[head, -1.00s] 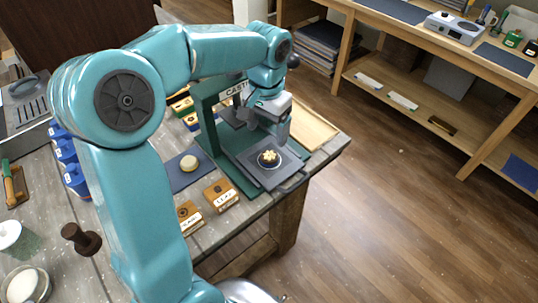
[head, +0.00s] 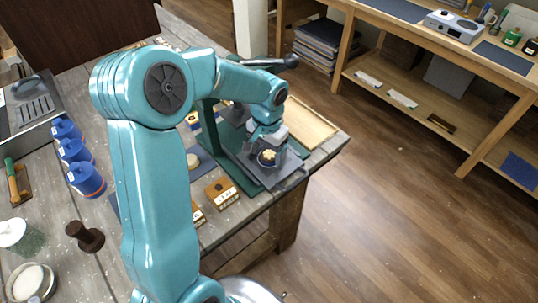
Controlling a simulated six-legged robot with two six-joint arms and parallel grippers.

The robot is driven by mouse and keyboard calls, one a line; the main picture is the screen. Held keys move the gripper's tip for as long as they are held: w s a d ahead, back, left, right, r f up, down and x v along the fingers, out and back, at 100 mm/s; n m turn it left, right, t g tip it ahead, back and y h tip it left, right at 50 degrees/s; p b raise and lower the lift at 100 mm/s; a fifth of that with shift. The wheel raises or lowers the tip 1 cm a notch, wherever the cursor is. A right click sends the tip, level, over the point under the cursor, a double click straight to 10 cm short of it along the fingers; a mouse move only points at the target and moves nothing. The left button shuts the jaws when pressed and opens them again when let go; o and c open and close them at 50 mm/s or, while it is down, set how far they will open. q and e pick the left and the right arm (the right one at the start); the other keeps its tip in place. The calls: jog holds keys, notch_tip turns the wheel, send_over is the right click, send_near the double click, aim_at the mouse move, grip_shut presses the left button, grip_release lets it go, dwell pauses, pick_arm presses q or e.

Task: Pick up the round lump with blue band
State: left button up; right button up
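A small yellowish lump (head: 267,156) with a dark round rim or base sits on the plate of the green press (head: 235,165). A pale round lump (head: 192,161) lies on a blue mat (head: 206,162), partly hidden behind my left arm. I cannot make out a blue band on either lump. My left gripper (head: 268,146) points down right at the yellowish lump on the press plate. It is small and seen from behind, so its fingers and any contact with the lump do not show clearly. My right gripper is not in view.
The press has a dark lever (head: 270,62) above. Wooden stamp blocks (head: 222,192) stand in front of it. Blue bottles (head: 85,178), a brown knob-shaped piece (head: 86,236) and a glass dish (head: 30,283) stand at the left. Open floor lies right of the bench.

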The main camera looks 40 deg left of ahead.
pick_arm(q)
jog(key=shift+w, duration=0.1)
jog(key=c, duration=0.9)
jog(key=shift+r, duration=0.15)
